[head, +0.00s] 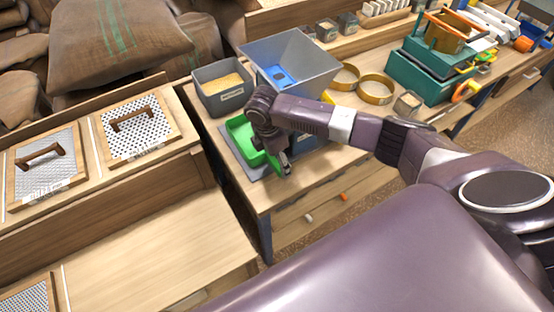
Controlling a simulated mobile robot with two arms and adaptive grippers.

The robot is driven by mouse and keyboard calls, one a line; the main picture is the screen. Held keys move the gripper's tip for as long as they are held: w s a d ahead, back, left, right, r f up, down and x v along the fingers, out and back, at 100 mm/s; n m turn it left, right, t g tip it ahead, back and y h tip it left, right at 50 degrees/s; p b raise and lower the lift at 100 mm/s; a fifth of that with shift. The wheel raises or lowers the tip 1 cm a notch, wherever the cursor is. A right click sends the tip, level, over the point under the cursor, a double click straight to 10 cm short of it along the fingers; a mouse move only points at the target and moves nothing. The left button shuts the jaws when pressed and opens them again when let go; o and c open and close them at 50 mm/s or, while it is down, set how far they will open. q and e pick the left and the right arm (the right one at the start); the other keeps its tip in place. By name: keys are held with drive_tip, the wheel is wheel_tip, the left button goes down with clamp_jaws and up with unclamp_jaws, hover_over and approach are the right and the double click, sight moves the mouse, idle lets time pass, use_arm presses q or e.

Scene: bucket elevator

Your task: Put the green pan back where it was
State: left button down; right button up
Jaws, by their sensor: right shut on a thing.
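The green pan (240,131) is at the left front of the wooden bench, below the grey hopper (310,68). It appears to be on or just over a grey plate (234,149); I cannot tell whether they touch. My right gripper (284,166) reaches in from the right and is shut on the pan at its right side. My wrist hides part of the pan and of the space under the hopper. My left gripper is not in view.
A grey bin of grain (221,91) stands behind the pan. Round sieves (376,89) and a teal toolbox (418,70) are to the right. Perforated panels with handles (135,131) lie on the left counter. The near left counter surface (135,245) is clear.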

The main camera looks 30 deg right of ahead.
drive_tip(key=shift+f, duration=0.1)
drive_tip(key=o, duration=1.7)
drive_tip(key=r, duration=0.4)
drive_tip(key=a+r+b, duration=0.1)
drive_tip(key=r, duration=0.7)
drive_tip(key=shift+a+b, duration=0.35)
drive_tip(key=shift+a, duration=0.05)
